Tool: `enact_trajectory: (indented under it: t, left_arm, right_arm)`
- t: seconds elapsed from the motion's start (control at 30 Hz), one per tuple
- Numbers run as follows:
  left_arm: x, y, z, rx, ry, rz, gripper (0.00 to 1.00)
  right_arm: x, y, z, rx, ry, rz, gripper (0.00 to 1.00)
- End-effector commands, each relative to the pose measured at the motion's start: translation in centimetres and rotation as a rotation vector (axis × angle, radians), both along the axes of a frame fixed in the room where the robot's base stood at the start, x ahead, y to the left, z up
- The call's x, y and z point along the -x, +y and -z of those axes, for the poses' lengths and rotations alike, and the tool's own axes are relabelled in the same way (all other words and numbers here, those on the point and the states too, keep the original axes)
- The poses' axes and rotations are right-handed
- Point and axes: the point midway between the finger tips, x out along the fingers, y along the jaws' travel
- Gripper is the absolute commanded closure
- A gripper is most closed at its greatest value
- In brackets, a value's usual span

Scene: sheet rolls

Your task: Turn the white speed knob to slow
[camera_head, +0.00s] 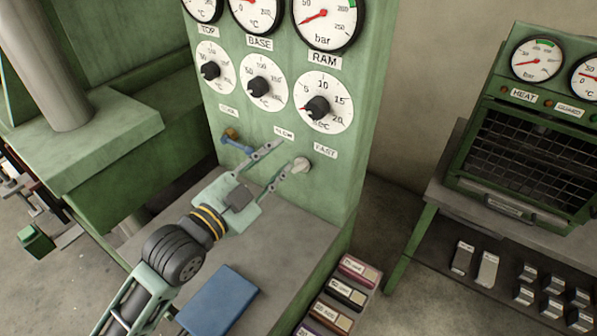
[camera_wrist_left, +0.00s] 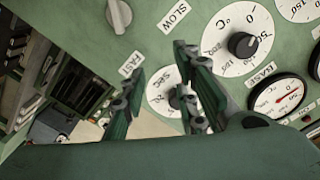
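The pale grey-white speed knob (camera_head: 301,164) sits on the green panel below the dials, between the SLOW label (camera_head: 284,132) and the FAST label (camera_head: 325,151). In the left wrist view the knob (camera_wrist_left: 119,16) is at the top left, with a raised grip bar; which label it points to is unclear. My left gripper (camera_head: 282,158) is open and empty, its fingers spread toward the panel. In the head view one fingertip overlaps the knob's left side; in the wrist view (camera_wrist_left: 158,60) the knob lies outside the fingers, apart from them. My right gripper is not in view.
Black timer knobs (camera_head: 317,107) and gauges (camera_head: 325,18) fill the panel above. A blue-handled lever (camera_head: 237,146) is left of the gripper. A blue flat item (camera_head: 217,300) lies on the ledge below. A heater cabinet (camera_head: 520,130) stands right on a bench.

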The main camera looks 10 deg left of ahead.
Motion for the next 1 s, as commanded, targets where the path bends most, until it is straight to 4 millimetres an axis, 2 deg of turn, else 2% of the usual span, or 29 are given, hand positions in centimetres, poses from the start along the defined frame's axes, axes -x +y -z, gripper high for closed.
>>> enact_trajectory:
  t: [0.3,0.7,0.87,1.0]
  left_arm:
    - [0.0,0.0,3.4,0.000,0.000,0.000,0.72]
    - [0.0,0.0,8.7,0.000,-0.001,0.001,0.72]
    - [-0.4,-0.1,8.9,0.001,-0.003,0.000,0.72]
    - [-2.0,-0.8,8.6,0.003,-0.002,-0.001,0.72]
  right_arm:
    - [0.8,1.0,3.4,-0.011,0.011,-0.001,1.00]
    - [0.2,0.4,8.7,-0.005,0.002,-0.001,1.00]
    - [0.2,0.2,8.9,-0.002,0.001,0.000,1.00]
    - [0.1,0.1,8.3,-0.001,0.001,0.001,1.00]
